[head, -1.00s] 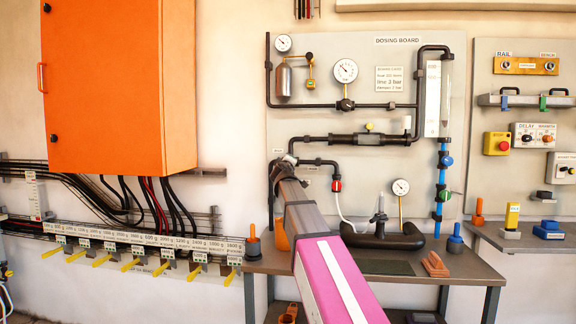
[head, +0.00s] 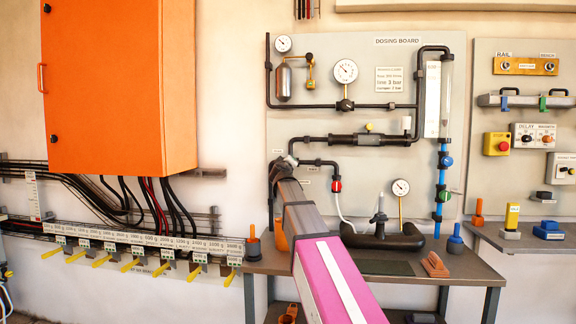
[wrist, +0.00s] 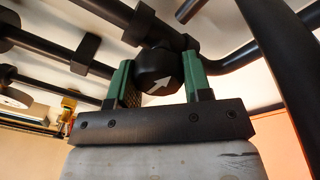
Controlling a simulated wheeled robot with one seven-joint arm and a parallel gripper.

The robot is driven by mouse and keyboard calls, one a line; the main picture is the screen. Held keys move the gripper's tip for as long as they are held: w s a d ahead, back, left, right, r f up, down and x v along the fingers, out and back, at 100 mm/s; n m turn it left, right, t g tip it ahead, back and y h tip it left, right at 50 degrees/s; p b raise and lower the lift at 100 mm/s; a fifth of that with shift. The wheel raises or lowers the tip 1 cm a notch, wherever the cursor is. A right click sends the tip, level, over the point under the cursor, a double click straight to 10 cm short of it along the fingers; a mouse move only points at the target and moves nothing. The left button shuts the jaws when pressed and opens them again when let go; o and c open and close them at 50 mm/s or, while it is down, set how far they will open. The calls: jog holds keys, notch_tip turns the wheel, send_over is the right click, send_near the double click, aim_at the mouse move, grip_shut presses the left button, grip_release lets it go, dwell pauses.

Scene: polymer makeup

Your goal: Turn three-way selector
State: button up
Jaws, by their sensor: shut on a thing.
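The three-way selector is a black round knob (wrist: 157,72) with a white arrow on its face, seen in the wrist view. The arrow points up and to the right in that view. My gripper (wrist: 160,80) has its two green-padded fingers on either side of the knob, shut on it. In the head view my arm reaches to the left part of the dosing board (head: 375,60), and my gripper (head: 284,162) is at the black pipework there. The knob itself is hidden behind my gripper in the head view.
Black pipes (wrist: 85,52) run close around the knob. A bench (head: 460,266) with a black vessel (head: 382,240) stands below. An orange cabinet (head: 115,85) hangs at the left.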

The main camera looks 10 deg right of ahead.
jog(key=o, duration=0.9)
jog(key=v, duration=1)
jog(key=shift+s+a+f, duration=0.1)
jog(key=shift+s+f, duration=0.05)
jog(key=shift+s, duration=0.25)
